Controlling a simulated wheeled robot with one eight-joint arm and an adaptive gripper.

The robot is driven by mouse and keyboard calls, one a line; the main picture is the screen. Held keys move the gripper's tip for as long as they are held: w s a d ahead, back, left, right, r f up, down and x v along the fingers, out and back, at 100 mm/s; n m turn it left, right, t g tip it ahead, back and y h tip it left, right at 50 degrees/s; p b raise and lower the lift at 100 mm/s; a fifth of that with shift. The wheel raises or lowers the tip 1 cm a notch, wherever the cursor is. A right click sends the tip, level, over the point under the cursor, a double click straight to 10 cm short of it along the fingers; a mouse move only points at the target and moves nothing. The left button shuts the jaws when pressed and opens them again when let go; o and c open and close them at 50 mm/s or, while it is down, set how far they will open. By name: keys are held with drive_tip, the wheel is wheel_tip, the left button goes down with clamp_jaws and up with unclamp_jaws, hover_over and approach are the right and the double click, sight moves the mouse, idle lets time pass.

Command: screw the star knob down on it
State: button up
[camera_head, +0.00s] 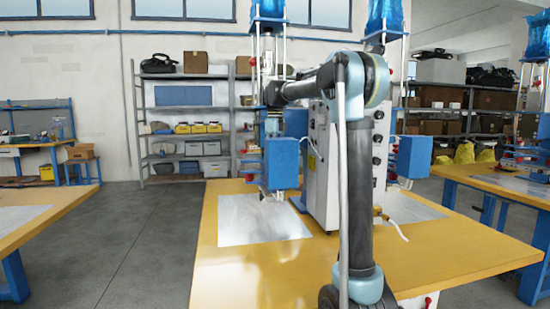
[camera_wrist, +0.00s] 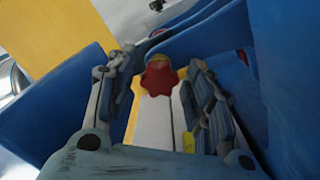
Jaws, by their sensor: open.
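A red star knob (camera_wrist: 158,80) shows in the wrist view, with a small yellow patch at its far edge. My gripper (camera_wrist: 157,68) is open, with one finger on each side of the knob. I see gaps between the knob and both fingers. White and yellow surfaces lie under the knob, between large blue machine parts (camera_wrist: 215,40). What the knob sits on, and whether it is threaded on, I cannot tell. In the head view my arm reaches to the blue-and-white welding machine (camera_head: 323,165); my fingers are not clear there, and I cannot make out this knob.
The machine stands on a yellow table (camera_head: 240,275) with a grey metal plate (camera_head: 255,220). Blue housings crowd close around my gripper. Shelves with bins (camera_head: 185,110) stand at the back wall. Grey floor (camera_head: 130,240) is open on the left.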

drive_tip(key=n, duration=1.1)
drive_tip(key=shift+s+n, duration=0.1)
drive_tip(key=shift+n, duration=0.2)
drive_tip(key=c, duration=1)
drive_tip(key=m, duration=0.6)
drive_tip(key=shift+m, duration=0.4)
drive_tip(key=shift+c, duration=0.2)
drive_tip(key=m, duration=0.7)
drive_tip(key=o, duration=1)
drive_tip(key=shift+o, duration=0.2)
